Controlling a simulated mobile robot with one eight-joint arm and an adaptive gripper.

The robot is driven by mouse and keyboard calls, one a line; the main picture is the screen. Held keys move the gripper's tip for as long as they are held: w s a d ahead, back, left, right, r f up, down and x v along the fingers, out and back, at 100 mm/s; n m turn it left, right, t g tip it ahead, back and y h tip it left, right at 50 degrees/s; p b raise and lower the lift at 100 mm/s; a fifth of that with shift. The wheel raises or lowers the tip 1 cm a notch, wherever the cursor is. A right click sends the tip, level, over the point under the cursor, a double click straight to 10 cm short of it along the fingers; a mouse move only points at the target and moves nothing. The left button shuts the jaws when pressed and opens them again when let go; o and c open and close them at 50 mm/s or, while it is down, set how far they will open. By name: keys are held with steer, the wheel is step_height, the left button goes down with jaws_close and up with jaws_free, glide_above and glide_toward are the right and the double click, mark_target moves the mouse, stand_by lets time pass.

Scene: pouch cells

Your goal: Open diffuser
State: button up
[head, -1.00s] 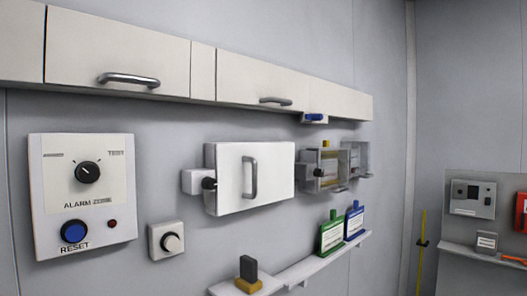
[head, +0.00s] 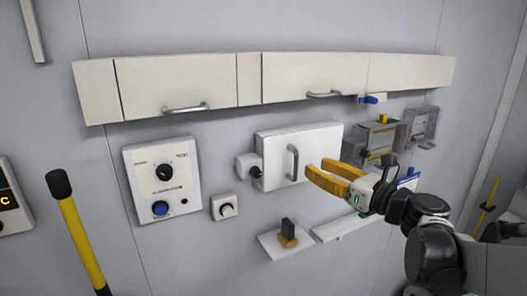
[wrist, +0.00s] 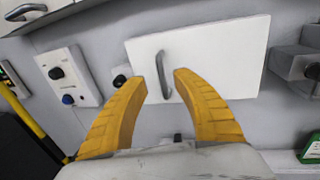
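No label marks a diffuser. A white box with a flat front panel (head: 315,150) is on the wall, with a vertical grey bar handle (head: 292,163). A long row of white overhead panels (head: 185,85) has horizontal bar handles. My gripper (head: 316,168) has yellow fingers, open and empty, just right of the box's handle in the head view. In the wrist view the box's handle (wrist: 164,76) appears between the spread fingertips (wrist: 159,77); whether they touch it cannot be told. The box's lower right is partly hidden by my gripper in the head view.
A black knob (head: 254,170) sits at the box's left side. An alarm panel (head: 183,178) and small dial (head: 224,207) are further left. Clear boxes (head: 381,139) are to the right. A shelf (head: 338,228) is below. A yellow pole (head: 80,235) stands at left.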

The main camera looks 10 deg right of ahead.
mark_target(296, 156)
steer(key=p+x, duration=0.1)
steer(key=x, duration=0.7)
steer(key=shift+w, duration=0.2)
jaws_close()
